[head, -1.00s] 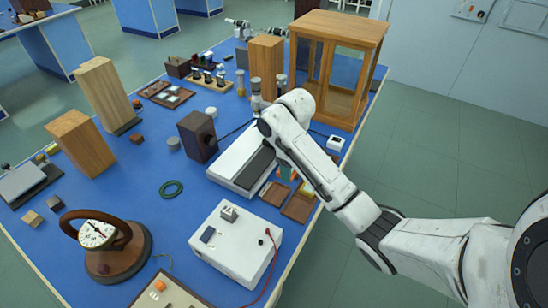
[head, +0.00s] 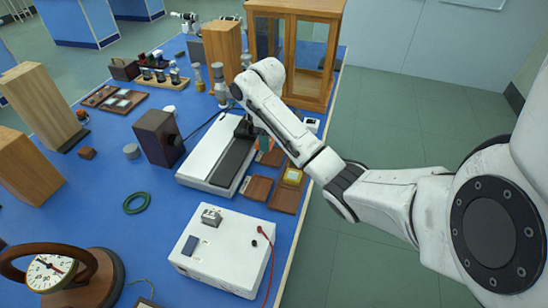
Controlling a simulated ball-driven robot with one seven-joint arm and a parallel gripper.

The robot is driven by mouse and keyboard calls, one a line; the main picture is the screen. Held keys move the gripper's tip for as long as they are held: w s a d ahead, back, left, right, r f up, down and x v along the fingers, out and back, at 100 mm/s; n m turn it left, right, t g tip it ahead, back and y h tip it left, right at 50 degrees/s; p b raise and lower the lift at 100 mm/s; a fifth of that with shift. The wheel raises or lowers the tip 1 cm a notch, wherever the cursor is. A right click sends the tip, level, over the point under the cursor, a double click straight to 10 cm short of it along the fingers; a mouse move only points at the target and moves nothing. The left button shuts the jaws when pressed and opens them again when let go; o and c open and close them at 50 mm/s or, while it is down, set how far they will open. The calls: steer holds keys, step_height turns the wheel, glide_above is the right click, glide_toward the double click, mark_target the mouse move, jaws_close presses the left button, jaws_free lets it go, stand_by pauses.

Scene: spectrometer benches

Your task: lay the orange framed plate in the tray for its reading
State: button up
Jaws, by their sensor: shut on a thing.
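My gripper (head: 246,130) is over the right side of the white instrument with the dark top strip, partly hidden by my own arm. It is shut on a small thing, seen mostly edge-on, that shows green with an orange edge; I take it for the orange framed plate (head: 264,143). It is held above the bench, near the brown trays. One brown tray (head: 257,188) looks empty. A third reddish-brown tray or plate (head: 272,157) lies behind, partly hidden.
The white instrument (head: 199,163) lies left of the trays. A white box with a red lead (head: 224,250) stands in front, a dark block (head: 158,138) to the left. A glass-sided wooden cabinet (head: 297,40) stands behind. The blue bench's right edge is close to the trays.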

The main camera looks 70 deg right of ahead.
glide_above(275, 157)
step_height(275, 157, down, 4)
steer(key=shift+w+a+f, duration=0.15)
steer(key=shift+f, duration=1.85)
steer(key=o, duration=1)
steer(key=shift+d, duration=0.2)
steer(key=shift+o, duration=0.2)
step_height(275, 157, up, 12)
steer(key=p, duration=0.2)
steer(key=shift+p, duration=0.3)
